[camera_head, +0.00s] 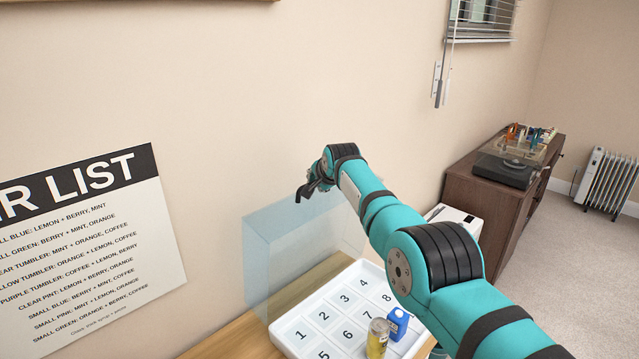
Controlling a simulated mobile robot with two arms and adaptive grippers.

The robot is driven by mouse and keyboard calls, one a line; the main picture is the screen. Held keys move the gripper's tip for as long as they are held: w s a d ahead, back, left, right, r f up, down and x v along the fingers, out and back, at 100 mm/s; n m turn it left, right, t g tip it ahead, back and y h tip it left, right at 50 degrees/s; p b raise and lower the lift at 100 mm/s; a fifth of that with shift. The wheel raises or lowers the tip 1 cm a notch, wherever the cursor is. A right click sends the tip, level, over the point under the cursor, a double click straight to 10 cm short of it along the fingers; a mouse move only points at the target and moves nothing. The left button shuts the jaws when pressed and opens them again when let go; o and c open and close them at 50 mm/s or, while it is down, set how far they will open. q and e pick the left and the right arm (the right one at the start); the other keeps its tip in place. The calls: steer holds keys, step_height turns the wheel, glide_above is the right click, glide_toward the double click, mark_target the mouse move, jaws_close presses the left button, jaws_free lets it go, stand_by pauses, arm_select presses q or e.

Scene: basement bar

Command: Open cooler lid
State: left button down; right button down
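My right arm reaches in from the lower right. Its gripper (307,190) is a dark shape in front of the wall, above a see-through pale blue box (270,262); I cannot tell whether it touches the box or is open or shut. A white box (462,220) with a dark mark on its top stands behind my arm, which hides much of it. It may be the cooler, but I cannot make out a lid for sure. My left gripper is not in view.
A white tray (289,338) with numbered squares sits on the wooden counter (232,340). A yellow can (377,340) and a blue container (398,324) stand on it. A brown cabinet (478,222) with a turntable (505,170) and a radiator (607,182) are farther right.

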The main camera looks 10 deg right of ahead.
steer(key=c, duration=2)
jaws_free()
steer(key=shift+w+r, duration=0.15)
steer(key=shift+r, duration=0.45)
steer(key=o, duration=0.7)
steer(key=shift+s, duration=0.2)
steer(key=shift+c, duration=0.2)
steer(key=shift+d+f, duration=0.1)
steer(key=shift+f, duration=0.05)
steer(key=shift+s+f, duration=0.1)
steer(key=shift+f, duration=0.15)
steer(key=shift+s+r, duration=0.1)
steer(key=shift+s+r, duration=0.3)
steer(key=shift+s, duration=0.05)
steer(key=shift+v, duration=1)
steer(key=s+d, duration=0.2)
steer(key=s, duration=0.9)
steer(key=shift+s, duration=0.35)
